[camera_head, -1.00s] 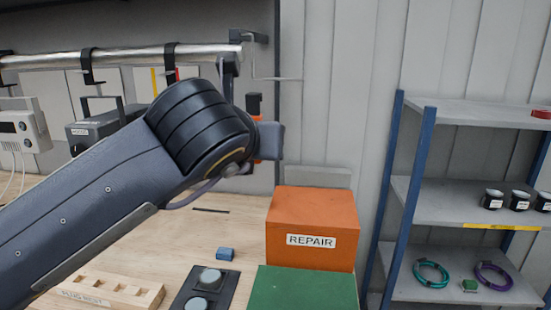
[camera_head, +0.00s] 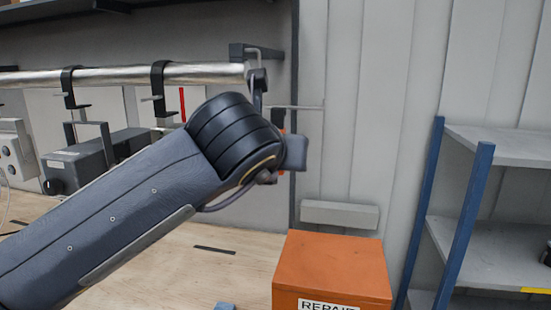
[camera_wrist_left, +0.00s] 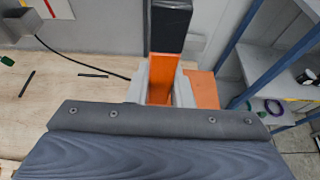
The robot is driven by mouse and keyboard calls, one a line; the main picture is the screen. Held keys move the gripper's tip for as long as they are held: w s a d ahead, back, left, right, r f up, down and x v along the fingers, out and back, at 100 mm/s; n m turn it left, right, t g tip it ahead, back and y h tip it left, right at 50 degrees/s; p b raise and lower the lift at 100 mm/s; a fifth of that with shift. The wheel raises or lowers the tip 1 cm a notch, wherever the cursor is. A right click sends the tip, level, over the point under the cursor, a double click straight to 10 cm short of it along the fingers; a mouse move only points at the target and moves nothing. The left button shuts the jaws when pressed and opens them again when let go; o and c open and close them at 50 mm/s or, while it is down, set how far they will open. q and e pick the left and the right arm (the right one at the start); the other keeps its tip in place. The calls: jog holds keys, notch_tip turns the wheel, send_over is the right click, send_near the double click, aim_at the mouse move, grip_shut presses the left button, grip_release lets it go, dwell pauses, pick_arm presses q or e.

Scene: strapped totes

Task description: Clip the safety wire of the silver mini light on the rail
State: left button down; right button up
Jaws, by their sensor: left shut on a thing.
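My left gripper (camera_wrist_left: 161,88) is shut on an orange-and-black thing (camera_wrist_left: 164,68), upright in the left wrist view. Its top is black and its lower part orange between the pale fingers. In the head view my left arm hides most of this gripper; only slivers of orange show beside the wrist. The silver rail (camera_head: 110,76) runs across the upper left, with black clamps (camera_head: 67,88) hanging on it. My wrist is below and in front of the rail's right end. I cannot make out the silver mini light or its safety wire for certain. My right gripper is not in view.
An orange REPAIR box (camera_head: 330,262) stands on the wooden bench (camera_head: 185,262). A dark grey device with a handle (camera_head: 90,160) stands at the left. A blue-posted shelf (camera_head: 500,240) is at the right. A dark cable (camera_wrist_left: 80,60) crosses toward my gripper in the wrist view.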

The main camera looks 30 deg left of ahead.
pick_arm(q)
jog(key=w+a+p, duration=0.2)
jog(key=w+a, duration=0.1)
jog(key=w, duration=1)
jog(key=shift+a+f, duration=0.2)
jog(key=shift+f, duration=0.05)
dwell(0.4)
jog(key=c, duration=1.2)
grip_release()
